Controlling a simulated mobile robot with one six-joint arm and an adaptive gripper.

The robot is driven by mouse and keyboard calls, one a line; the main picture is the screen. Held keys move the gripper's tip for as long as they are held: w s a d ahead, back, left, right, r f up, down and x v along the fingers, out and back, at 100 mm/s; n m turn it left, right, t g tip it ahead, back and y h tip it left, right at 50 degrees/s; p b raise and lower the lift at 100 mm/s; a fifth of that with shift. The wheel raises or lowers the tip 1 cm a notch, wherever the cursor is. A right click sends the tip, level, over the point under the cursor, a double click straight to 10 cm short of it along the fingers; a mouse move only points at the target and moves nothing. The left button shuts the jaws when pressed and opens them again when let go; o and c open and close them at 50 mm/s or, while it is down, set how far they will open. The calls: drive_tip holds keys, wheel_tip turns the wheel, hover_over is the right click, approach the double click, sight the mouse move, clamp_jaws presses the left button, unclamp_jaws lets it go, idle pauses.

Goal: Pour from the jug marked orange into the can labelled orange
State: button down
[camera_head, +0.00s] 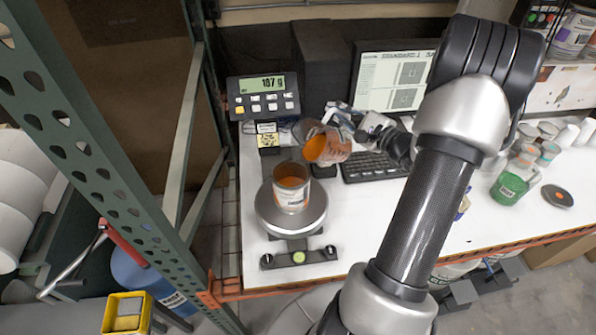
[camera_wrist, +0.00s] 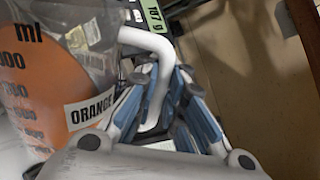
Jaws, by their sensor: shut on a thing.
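The jug marked orange (camera_head: 328,148) is clear, with orange liquid inside, and is tilted with its mouth to the left, up and to the right of the can. In the wrist view the jug (camera_wrist: 45,75) shows its ORANGE label and its white handle (camera_wrist: 158,80). My gripper (camera_head: 352,118) is shut on the handle; its blue-padded fingers show around it in the wrist view (camera_wrist: 170,110). The can (camera_head: 291,187) stands upright and open on the round scale plate (camera_head: 262,212), with orange inside. Its label is too small to read. I cannot tell whether liquid is falling.
A keyboard (camera_head: 372,167) and a monitor (camera_head: 392,78) are behind my arm. A green jug (camera_head: 510,188), a dark disc (camera_head: 557,195) and several cups stand at the right. A green metal post (camera_head: 110,170) borders the left.

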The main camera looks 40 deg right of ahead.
drive_tip(key=shift+r, duration=0.15)
drive_tip(key=shift+a, duration=0.15)
drive_tip(key=shift+s+a+r, duration=0.1)
drive_tip(key=shift+s, duration=0.05)
idle(0.3)
drive_tip(key=shift+a+n, duration=0.15)
drive_tip(key=shift+n, duration=0.15)
